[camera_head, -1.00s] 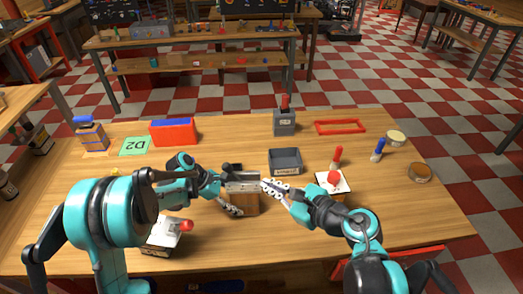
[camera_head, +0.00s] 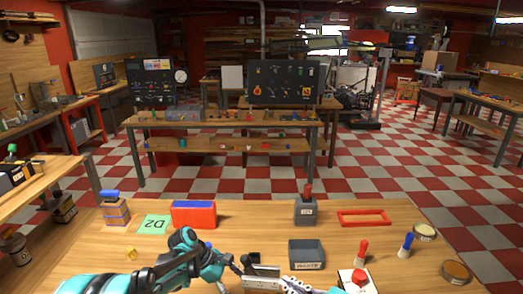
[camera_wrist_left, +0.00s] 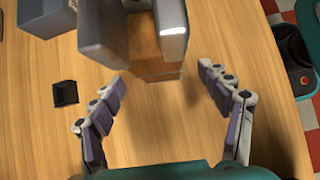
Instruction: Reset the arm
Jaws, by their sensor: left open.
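My left gripper shows in the left wrist view (camera_wrist_left: 161,76) with its two fingers spread apart and nothing between the tips. A wooden block (camera_wrist_left: 158,62) with grey metal pieces (camera_wrist_left: 105,35) on it stands just beyond the fingertips, apart from them. In the head view my left arm comes in low from the left, its gripper beside the grey metal piece (camera_head: 262,271). My right gripper (camera_head: 289,283) is at the bottom edge, right of that piece; its fingers are partly cut off, and whether it grips is unclear.
A small black part (camera_wrist_left: 65,93) lies left of the left gripper.

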